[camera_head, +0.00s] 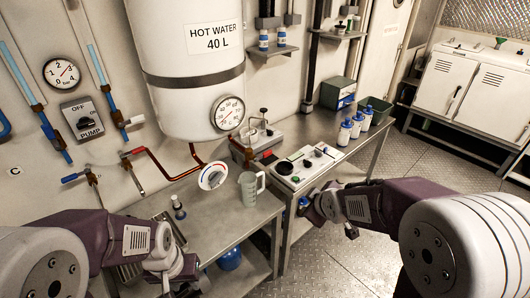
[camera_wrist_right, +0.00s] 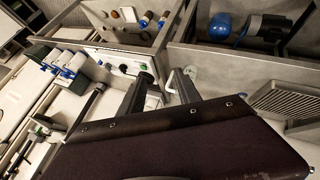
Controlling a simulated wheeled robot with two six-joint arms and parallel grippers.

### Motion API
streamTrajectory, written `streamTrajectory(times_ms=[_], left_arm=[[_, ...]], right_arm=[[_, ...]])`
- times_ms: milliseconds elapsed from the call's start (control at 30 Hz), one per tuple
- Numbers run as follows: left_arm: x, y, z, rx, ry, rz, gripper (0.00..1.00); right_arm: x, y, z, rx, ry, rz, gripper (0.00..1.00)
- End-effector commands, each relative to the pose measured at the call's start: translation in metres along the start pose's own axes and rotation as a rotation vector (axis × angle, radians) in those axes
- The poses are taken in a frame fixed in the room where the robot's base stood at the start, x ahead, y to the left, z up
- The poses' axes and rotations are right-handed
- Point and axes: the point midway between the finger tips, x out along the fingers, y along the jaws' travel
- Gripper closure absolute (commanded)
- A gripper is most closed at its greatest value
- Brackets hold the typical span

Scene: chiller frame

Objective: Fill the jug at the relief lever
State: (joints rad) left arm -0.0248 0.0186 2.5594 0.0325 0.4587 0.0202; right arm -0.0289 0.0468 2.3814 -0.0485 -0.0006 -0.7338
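The jug (camera_head: 250,187) is pale grey-green with a handle on its right. It stands upright near the right end of the left bench (camera_head: 226,219), below the hot water tank (camera_head: 195,62). A lever with a red handle (camera_head: 132,152) sits on the copper pipe left of the tank; I cannot tell whether it is the relief lever. My left gripper (camera_head: 180,272) is low over the front of the left bench, apart from the jug; its fingers are too unclear to judge. My right gripper (camera_head: 311,209) is at the right bench's front edge, its dark fingers (camera_wrist_right: 160,92) apart with a gap between.
A blue-handled valve (camera_head: 70,178) and a pump switch (camera_head: 82,117) are on the left wall. The right bench holds a control panel (camera_head: 308,166) and blue-capped bottles (camera_head: 345,131). The floor (camera_head: 345,258) between my arms is clear.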

Motion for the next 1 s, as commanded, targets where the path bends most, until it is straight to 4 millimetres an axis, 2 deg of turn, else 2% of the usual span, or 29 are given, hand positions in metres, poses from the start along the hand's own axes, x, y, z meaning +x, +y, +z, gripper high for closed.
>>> streamTrajectory(times_ms=[33, 100, 233, 300, 367, 400, 500, 600, 667, 867, 1000], left_arm=[[0.025, -0.001, 0.003, 0.000, -0.001, 0.000, 0.64], [0.053, -0.001, 0.006, 0.000, -0.001, 0.000, 0.64], [0.104, -0.002, 0.011, 0.000, -0.002, 0.000, 0.64], [0.136, -0.003, 0.015, 0.000, -0.002, 0.000, 0.64], [0.164, -0.003, 0.018, 0.000, -0.002, 0.000, 0.64], [0.181, -0.004, 0.019, 0.000, -0.002, 0.000, 0.64], [0.211, -0.004, 0.023, 0.000, -0.002, 0.000, 0.64], [0.224, -0.004, 0.024, 0.000, -0.001, 0.000, 0.64], [0.225, -0.004, 0.024, 0.000, -0.001, 0.000, 0.64], [0.221, -0.004, 0.023, 0.000, -0.001, 0.000, 0.64], [0.219, -0.004, 0.023, 0.000, -0.001, 0.000, 0.64]], right_arm=[[0.020, 0.017, -0.022, -0.135, 0.089, 0.086, 0.60], [0.036, 0.044, -0.064, -0.347, 0.216, 0.241, 0.60], [0.050, 0.073, -0.126, -0.645, 0.378, 0.519, 0.60], [0.058, 0.077, -0.150, -0.753, 0.442, 0.649, 0.60], [0.070, 0.072, -0.163, -0.806, 0.487, 0.729, 0.60], [0.080, 0.067, -0.168, -0.817, 0.512, 0.756, 0.60], [0.109, 0.050, -0.168, -0.828, 0.536, 0.762, 0.60], [0.128, 0.036, -0.163, -0.832, 0.538, 0.739, 0.60], [0.131, 0.033, -0.162, -0.833, 0.539, 0.734, 0.60], [0.131, 0.035, -0.167, -0.833, 0.539, 0.731, 0.60], [0.146, 0.044, -0.183, -0.832, 0.538, 0.730, 0.60]])
